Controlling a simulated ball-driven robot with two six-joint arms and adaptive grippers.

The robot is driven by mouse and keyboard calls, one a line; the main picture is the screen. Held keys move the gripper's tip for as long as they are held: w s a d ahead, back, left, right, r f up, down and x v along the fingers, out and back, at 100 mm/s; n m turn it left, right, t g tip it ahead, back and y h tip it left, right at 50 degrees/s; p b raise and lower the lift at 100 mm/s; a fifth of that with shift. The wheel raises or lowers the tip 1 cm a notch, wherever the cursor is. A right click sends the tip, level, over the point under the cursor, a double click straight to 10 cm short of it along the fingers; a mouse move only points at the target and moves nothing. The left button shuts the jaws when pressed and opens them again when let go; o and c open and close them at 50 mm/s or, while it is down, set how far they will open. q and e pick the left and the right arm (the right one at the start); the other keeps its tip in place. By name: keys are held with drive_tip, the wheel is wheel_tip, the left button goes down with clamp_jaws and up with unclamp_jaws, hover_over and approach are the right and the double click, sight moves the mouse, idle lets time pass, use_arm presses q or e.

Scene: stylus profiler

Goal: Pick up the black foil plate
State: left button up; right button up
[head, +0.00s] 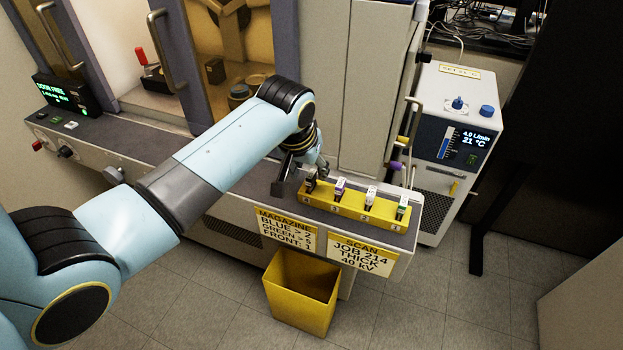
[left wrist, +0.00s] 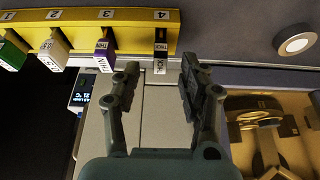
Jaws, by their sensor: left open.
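My right gripper is not in view.
A purple plate (head: 340,188), a white plate (head: 370,196) and a green plate (head: 403,208) stand in the other slots. A yellow bin (head: 301,292) is on the floor below. A chiller unit (head: 457,120) stands to the right. Paper signs hang on the ledge's front.

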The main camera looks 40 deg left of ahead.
sight(311, 175)
use_arm(q)
drive_tip(key=x, duration=0.4)
drive_tip(key=shift+r, duration=0.1)
clamp_jaws()
